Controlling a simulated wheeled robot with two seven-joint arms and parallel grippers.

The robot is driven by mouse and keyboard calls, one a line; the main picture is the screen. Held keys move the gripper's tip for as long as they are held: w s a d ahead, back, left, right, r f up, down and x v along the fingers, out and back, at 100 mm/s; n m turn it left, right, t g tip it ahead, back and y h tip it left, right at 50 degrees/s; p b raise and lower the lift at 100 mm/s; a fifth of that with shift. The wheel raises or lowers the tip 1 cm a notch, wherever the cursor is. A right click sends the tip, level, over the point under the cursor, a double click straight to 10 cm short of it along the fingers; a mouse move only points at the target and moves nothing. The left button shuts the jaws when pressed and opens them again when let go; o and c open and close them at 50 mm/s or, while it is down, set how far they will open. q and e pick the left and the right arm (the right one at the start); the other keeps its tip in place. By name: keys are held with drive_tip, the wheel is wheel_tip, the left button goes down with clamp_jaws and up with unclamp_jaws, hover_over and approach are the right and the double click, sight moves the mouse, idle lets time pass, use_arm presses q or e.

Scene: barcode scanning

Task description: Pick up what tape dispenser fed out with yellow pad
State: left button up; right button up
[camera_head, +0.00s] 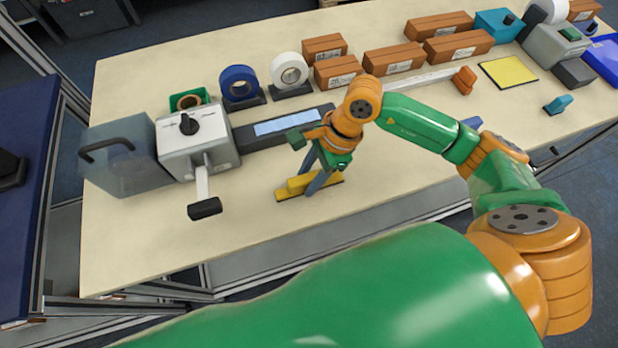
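My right gripper (316,189) points down at the table's front middle. Its two blue-grey fingers straddle a small yellow block-like pad (297,185) on a flat yellow, dark-edged base. Whether the fingers press on it cannot be told. The pad is at or very near the table top. To its left, a grey box with a black knob (190,145), possibly the tape dispenser, has a pale strip or lever (202,182) sticking out towards the front, ending in a black piece (205,208). My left gripper is not in view.
Behind the gripper are a long dark unit with a blue screen (287,123), a blue tape roll (239,83) and a white one (290,71). Several brown boxes (394,59) stand farther back. A flat yellow square (508,71) lies at right. The table's front (250,235) is clear.

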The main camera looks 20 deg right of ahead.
drive_tip(key=shift+s, duration=0.15)
clamp_jaws()
drive_tip(key=shift+r, duration=0.1)
